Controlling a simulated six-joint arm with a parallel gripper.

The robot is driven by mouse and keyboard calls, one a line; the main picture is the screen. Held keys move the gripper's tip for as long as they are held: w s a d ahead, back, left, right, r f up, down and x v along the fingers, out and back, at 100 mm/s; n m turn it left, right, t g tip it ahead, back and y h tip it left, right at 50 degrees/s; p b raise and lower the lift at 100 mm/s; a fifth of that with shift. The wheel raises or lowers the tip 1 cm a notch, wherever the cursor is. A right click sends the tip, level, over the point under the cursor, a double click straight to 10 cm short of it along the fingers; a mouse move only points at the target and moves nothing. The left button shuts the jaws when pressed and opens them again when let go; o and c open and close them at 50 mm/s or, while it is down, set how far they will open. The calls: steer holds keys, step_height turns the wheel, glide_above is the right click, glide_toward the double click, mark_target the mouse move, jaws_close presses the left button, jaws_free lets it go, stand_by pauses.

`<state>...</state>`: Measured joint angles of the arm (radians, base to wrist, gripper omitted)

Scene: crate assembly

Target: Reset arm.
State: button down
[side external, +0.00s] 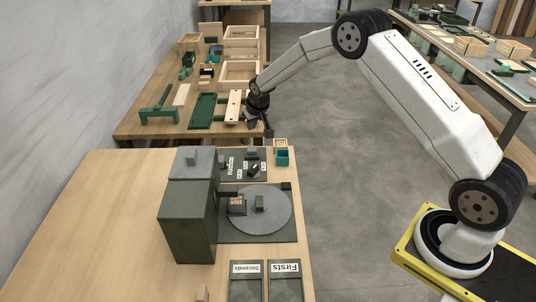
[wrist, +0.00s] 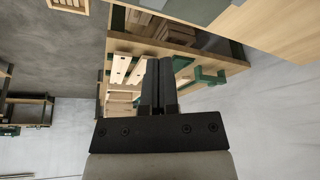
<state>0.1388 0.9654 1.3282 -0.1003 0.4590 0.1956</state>
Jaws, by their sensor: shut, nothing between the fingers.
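My gripper (side external: 264,124) hangs at the end of my outstretched arm, near the right edge of the far wooden bench (side external: 130,127) in the side external view. In the wrist view my gripper (wrist: 158,90) shows its two dark fingers together and empty. A pale wooden slatted part (side external: 234,106) lies on the far bench just left of the gripper. I cannot tell how high the gripper is above the bench.
The near table (side external: 100,215) bears a dark green box-shaped machine (side external: 188,225), a round grey disc (side external: 272,222) and trays labelled Firsts (side external: 286,290) and Seconds (side external: 245,290). Wooden crates (side external: 240,72) stand on the far bench. Open floor (side external: 350,200) lies to the right.

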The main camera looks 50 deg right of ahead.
steer(key=s+a+r+n, duration=0.1)
steer(key=s+a+r, duration=0.1)
steer(key=s, duration=0.9)
steer(key=s+a+r+n+g, duration=0.1)
steer(key=s+a+r, duration=0.2)
steer(key=s, duration=0.8)
steer(key=s+a+r+y, duration=0.1)
steer(key=s+a+r, duration=0.2)
steer(key=s, duration=0.8)
steer(key=shift+s+a+r+n+g, duration=0.15)
steer(key=shift+a+r+n+g, duration=0.2)
steer(key=shift+a, duration=0.35)
steer(key=shift+f, duration=0.1)
